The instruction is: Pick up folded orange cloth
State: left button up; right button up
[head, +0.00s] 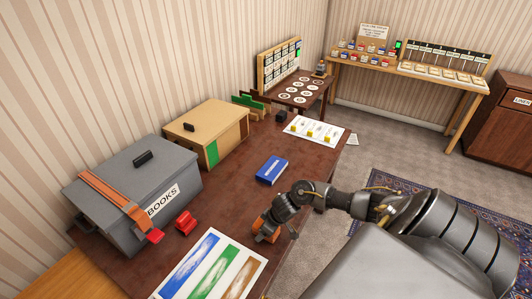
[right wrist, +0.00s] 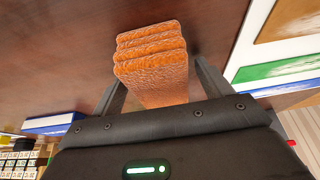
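The folded orange cloth (right wrist: 152,72) shows in the right wrist view as a thick, rough block with several layers. It lies between the two fingers of my right gripper (right wrist: 160,72). The fingers stand apart on either side of it, with dark gaps beside its lower part; contact at the tips is hard to judge. In the head view my right gripper (head: 268,230) is low over the front right of the brown table, and a bit of orange shows there, mostly hidden by the gripper. My left gripper is not in view.
A blue box (head: 271,170) lies behind the gripper. A print sheet (head: 213,268) with blue, green and brown panels lies in front of it. A grey BOOKS box (head: 135,180), a red object (head: 186,222) and a tan box (head: 207,131) stand left. Bare table (head: 225,205) lies between.

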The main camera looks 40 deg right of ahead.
jog(key=c, duration=0.9)
jog(key=shift+c, duration=0.3)
jog(key=shift+r, duration=0.15)
jog(key=shift+r, duration=0.35)
notch_tip(320, 180, up, 3)
jog(key=shift+w+f, duration=0.1)
jog(key=s+a+r+p, duration=0.3)
jog(key=s+a+r, duration=0.3)
jog(key=s+r, duration=0.3)
jog(key=shift+s+a+r, duration=0.2)
jog(key=shift+s+r, duration=0.2)
jog(key=shift+s, duration=1.45)
